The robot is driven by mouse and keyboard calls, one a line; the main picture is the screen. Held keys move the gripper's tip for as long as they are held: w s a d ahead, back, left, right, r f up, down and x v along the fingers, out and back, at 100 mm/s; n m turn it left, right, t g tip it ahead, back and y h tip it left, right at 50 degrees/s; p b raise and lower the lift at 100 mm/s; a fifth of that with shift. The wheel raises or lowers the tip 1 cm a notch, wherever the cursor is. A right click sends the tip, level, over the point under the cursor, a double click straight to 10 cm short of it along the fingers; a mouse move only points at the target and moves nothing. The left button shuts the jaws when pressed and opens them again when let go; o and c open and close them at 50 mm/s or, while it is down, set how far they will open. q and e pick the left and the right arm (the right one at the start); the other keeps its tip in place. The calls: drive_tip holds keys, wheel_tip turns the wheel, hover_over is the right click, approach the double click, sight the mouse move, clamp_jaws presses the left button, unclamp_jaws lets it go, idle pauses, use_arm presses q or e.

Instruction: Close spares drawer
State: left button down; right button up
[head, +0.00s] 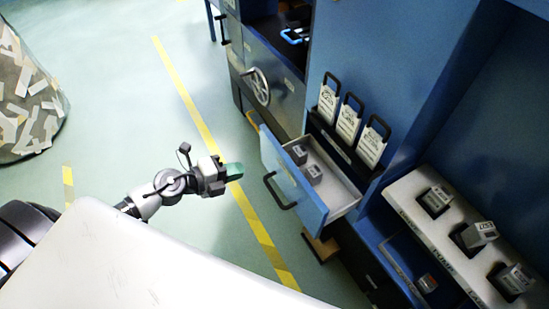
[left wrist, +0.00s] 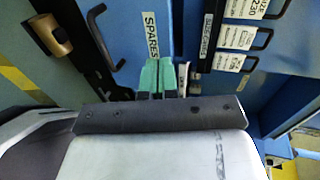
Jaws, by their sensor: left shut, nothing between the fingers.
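The spares drawer (head: 303,196) stands open, pulled out from the blue cabinet. It has a blue front, a black bar handle (head: 276,191) and a pale inside with small grey boxes (head: 306,163) in it. My left gripper (head: 236,171) is shut and empty, with green fingertips, to the left of the drawer front and apart from it in the head view. In the left wrist view the shut fingertips (left wrist: 157,77) point at the blue front with the white SPARES label (left wrist: 150,36); the handle (left wrist: 104,40) is left of the label. My right gripper is not in view.
Tags with black handles (head: 347,123) stand on the cabinet behind the drawer. A pale shelf (head: 408,197) with several grey boxes is at the right. A handwheel (head: 257,87) is on the cabinet beyond. The floor left of the drawer is clear, with a yellow line (head: 190,102).

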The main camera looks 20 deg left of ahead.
sight(284, 153)
use_arm(q)
drive_tip(key=x, duration=0.7)
drive_tip(key=r+x, duration=0.1)
drive_tip(key=x, duration=0.3)
drive_tip(key=shift+w+p, duration=0.15)
drive_tip(key=shift+p, duration=0.2)
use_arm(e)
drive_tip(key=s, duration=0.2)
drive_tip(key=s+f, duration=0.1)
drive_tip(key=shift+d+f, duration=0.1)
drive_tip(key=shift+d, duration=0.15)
use_arm(q)
drive_tip(key=shift+w+d, duration=0.1)
drive_tip(key=shift+d, duration=0.05)
drive_tip(key=w+d+p, duration=0.1)
drive_tip(key=w+d, duration=0.1)
drive_tip(key=shift+w+r+p, duration=0.2)
drive_tip(key=shift+w+p, duration=0.1)
drive_tip(key=shift+p, duration=0.1)
drive_tip(key=w+d, duration=0.7)
drive_tip(key=w, duration=0.1)
drive_tip(key=shift+w+p, duration=0.4)
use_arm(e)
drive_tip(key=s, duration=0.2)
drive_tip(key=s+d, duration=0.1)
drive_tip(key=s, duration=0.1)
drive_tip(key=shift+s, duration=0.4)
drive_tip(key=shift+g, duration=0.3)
